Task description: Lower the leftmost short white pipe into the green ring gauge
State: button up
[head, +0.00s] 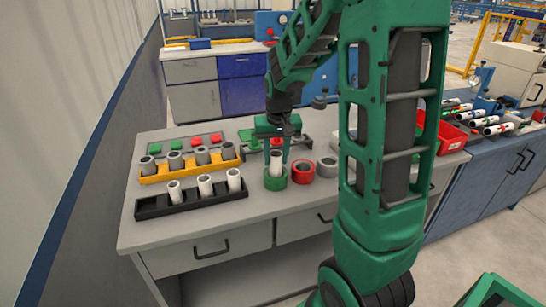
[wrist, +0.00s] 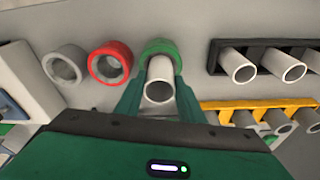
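A short white pipe (head: 277,158) stands upright between the fingers of my gripper (head: 276,148). Its lower end meets the opening of the green ring gauge (head: 275,183) on the bench; I cannot tell how deep it sits inside. In the wrist view the pipe's open top (wrist: 159,91) faces me between the two green fingers (wrist: 159,97), with the green ring gauge (wrist: 161,46) around or just beyond its far end. The black rack (head: 152,207) holds several-slot space with three white pipes (head: 205,184) and an empty left end.
A red ring (head: 301,175) stands right of the green one, then a grey ring (head: 327,168). Behind the black rack, a yellow rack (head: 160,178) holds grey pipes. A red bin (head: 450,137) is at the right. Bare bench lies in front of the rings.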

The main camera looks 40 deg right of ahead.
jog(key=o, duration=0.4)
jog(key=shift+o, duration=0.2)
jog(key=shift+r, duration=0.1)
notch_tip(320, 180, up, 10)
jog(key=s, duration=0.1)
jog(key=shift+s+a+r, duration=0.15)
jog(key=shift+s+a, duration=0.15)
jog(key=shift+a, duration=0.15)
jog(key=s+a+f+g, duration=0.1)
jog(key=s+f, duration=0.1)
jog(key=s, duration=1.1)
jog(key=s+a+f+m+y, duration=0.1)
jog(key=s+f, duration=0.1)
jog(key=s, duration=1.1)
jog(key=shift+s+f+g, duration=0.3)
jog(key=shift+f+g, duration=0.1)
